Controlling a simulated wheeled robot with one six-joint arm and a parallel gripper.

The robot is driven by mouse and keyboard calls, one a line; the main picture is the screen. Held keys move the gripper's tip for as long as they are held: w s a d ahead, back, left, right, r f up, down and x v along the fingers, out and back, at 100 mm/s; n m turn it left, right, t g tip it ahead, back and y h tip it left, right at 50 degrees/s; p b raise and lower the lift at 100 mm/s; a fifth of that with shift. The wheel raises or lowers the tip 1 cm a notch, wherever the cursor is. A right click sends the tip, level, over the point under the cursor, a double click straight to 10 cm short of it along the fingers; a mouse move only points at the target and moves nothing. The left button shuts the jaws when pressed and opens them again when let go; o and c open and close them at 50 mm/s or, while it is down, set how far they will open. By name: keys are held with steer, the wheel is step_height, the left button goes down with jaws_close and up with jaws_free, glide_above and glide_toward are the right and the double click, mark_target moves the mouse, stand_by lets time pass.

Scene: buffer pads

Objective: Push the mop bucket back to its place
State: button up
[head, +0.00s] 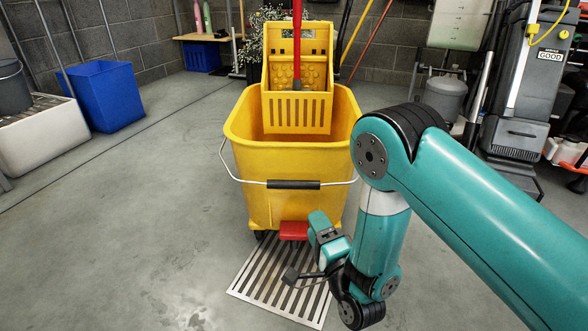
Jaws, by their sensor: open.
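The yellow mop bucket (285,195) stands upright on the floor in the middle of the head view. A yellow wringer (297,75) sits on its rear rim, and a red mop handle (297,40) rises from it. A wire handle with a black grip (293,184) hangs across the bucket's front. A red part (294,230) shows low on its front. My gripper (302,275) is open and empty, low in front of the bucket and above the floor grate. I cannot tell whether it touches the bucket.
A metal floor grate (262,290) lies in front of the bucket. A blue bin (102,96) and a white basin (40,140) stand at left. A grey cleaning machine (520,90) stands at right. The floor at left is clear.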

mark_target(296, 187)
steer(key=x, duration=1.1)
steer(key=shift+r+b, duration=0.25)
steer(key=shift+b, duration=0.1)
steer(key=p, duration=0.1)
steer(key=w+p, duration=0.1)
steer(key=shift+w+a+r+p, duration=0.1)
steer(key=shift+a+p, duration=0.2)
steer(key=shift+w+a+p, duration=0.15)
steer(key=shift+w+p, duration=0.25)
steer(key=shift+p, duration=0.7)
steer(key=shift+c, duration=0.5)
jaws_close()
